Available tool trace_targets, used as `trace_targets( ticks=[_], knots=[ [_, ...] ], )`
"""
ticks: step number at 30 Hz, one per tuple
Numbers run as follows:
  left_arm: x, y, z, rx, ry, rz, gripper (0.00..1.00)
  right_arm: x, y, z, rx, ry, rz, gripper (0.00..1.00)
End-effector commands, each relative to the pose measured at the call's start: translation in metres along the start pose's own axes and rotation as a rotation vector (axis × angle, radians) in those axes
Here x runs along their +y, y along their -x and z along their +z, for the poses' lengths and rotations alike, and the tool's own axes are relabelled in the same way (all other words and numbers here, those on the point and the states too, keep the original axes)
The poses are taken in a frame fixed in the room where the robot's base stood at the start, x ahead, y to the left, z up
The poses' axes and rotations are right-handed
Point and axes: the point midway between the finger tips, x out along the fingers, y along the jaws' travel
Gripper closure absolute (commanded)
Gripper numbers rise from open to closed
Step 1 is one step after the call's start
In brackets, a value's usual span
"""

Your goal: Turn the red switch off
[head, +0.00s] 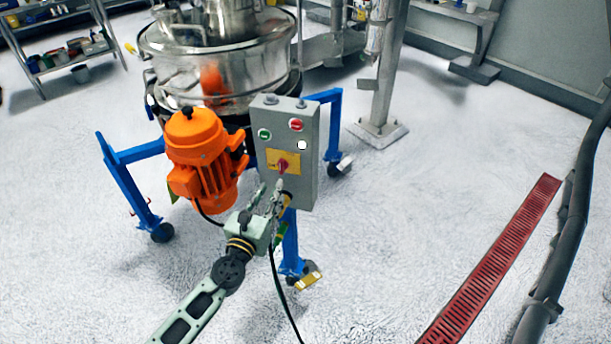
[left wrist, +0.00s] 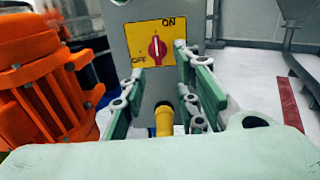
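The red switch (head: 283,166) is a rotary knob on a yellow plate (left wrist: 140,36), low on the front of a grey control box (head: 301,188). In the left wrist view the knob (left wrist: 157,48) stands roughly upright; "ON" is printed at the plate's upper right and "OFF" at its lower left. My left gripper (head: 270,187) is just below and in front of the switch. Its green fingers are spread in the left wrist view (left wrist: 160,66), with the knob showing between their tips. Contact with the knob cannot be made out. My right gripper is out of view.
An orange motor (head: 205,160) stands close to the left of the box. A green button (head: 264,134) and a red button (head: 296,125) sit above the switch. A steel sifter (head: 220,60) on a blue frame (head: 130,155) is behind. Floor at right is clear up to a red grate (head: 495,260).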

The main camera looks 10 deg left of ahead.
Motion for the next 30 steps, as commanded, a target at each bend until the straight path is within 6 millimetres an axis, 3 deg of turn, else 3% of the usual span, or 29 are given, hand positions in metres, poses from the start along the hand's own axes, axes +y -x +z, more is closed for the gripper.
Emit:
trace_targets(
  ticks=[5,10,16,27,30],
  knots=[
    [-0.002,-0.017,0.008,-0.016,-0.032,-0.005,0.72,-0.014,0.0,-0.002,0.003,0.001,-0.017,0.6],
    [-0.002,-0.045,0.007,-0.015,-0.029,-0.005,0.72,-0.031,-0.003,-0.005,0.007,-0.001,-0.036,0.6],
    [-0.002,-0.07,0.006,-0.013,-0.027,-0.004,0.72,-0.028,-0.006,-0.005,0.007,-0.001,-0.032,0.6],
    [-0.002,-0.079,0.006,-0.011,-0.025,-0.005,0.72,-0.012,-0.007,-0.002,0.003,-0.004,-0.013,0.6],
    [-0.002,-0.078,0.006,-0.011,-0.025,-0.005,0.79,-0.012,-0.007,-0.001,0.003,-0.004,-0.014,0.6]
  ],
)
